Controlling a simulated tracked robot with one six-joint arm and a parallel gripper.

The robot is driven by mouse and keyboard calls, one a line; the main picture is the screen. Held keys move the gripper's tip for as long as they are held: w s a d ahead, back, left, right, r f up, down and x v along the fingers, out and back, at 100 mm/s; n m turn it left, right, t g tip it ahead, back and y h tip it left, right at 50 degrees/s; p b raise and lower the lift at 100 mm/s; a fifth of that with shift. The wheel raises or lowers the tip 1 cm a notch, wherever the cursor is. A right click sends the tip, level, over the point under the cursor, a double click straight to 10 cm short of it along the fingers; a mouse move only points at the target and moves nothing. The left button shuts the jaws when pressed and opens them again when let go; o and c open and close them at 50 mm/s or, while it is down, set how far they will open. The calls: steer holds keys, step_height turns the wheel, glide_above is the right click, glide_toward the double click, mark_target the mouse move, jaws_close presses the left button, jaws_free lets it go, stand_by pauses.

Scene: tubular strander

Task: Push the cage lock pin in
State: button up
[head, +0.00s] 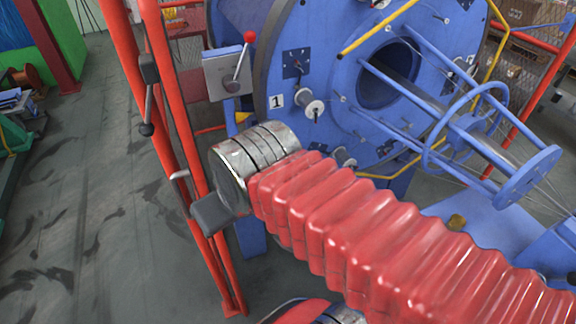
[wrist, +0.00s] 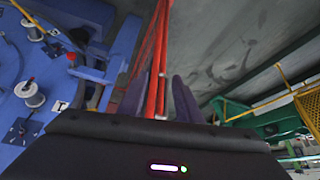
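A lever with a red ball knob (head: 249,37) stands on a grey plate (head: 228,74) beside the big blue cage disc (head: 300,60). The knob appears small at the left in the wrist view (wrist: 71,56). I cannot tell for certain whether this lever is the cage lock pin; no other pin shows clearly. My gripper (wrist: 158,88) has its two dark fingers apart, with nothing held between them. Red gate bars (wrist: 158,60) show beyond the gap. In the head view my wrist and red-sleeved arm hide most of the gripper, below the lever plate.
Spools (head: 312,106) sit on the blue disc. Yellow rails (head: 378,26) and blue cage rods surround it. The grey floor (head: 80,190) at left is open.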

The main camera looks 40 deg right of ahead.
steer(key=shift+a, duration=0.1)
steer(key=shift+o, duration=1.4)
steer(key=shift+w, duration=0.2)
steer(key=shift+o, duration=0.7)
steer(key=w+d+f+t+h, duration=0.1)
steer(key=w+d+f, duration=0.1)
steer(key=w+d, duration=0.4)
steer(key=w+d+f+t+h, duration=0.1)
steer(key=w+d+f, duration=0.1)
steer(key=w+d, duration=0.4)
steer(key=shift+w+d+f+h, duration=0.15)
steer(key=shift+w+f+h, duration=0.15)
steer(key=shift+w, duration=0.2)
steer(key=w+d+f+n+t+h, duration=0.1)
steer(key=w+d+f, duration=0.25)
steer(key=d, duration=0.25)
steer(key=w+d+f+t, duration=0.1)
steer(key=w+d+f, duration=0.2)
steer(key=d+f, duration=0.15)
steer(key=d+f+n+t, duration=0.1)
steer(key=d+f+t, duration=0.3)
steer(key=d+f, duration=0.5)
steer(key=s+d+f+m+t+h, duration=0.1)
steer(key=s+f+m+t, duration=0.1)
steer(key=s+f, duration=0.4)
steer(key=s+t, duration=0.1)
steer(key=s, duration=0.2)
steer(key=shift+s+d+t, duration=0.2)
steer(key=shift+s+t, duration=0.15)
steer(key=shift+t, duration=0.05)
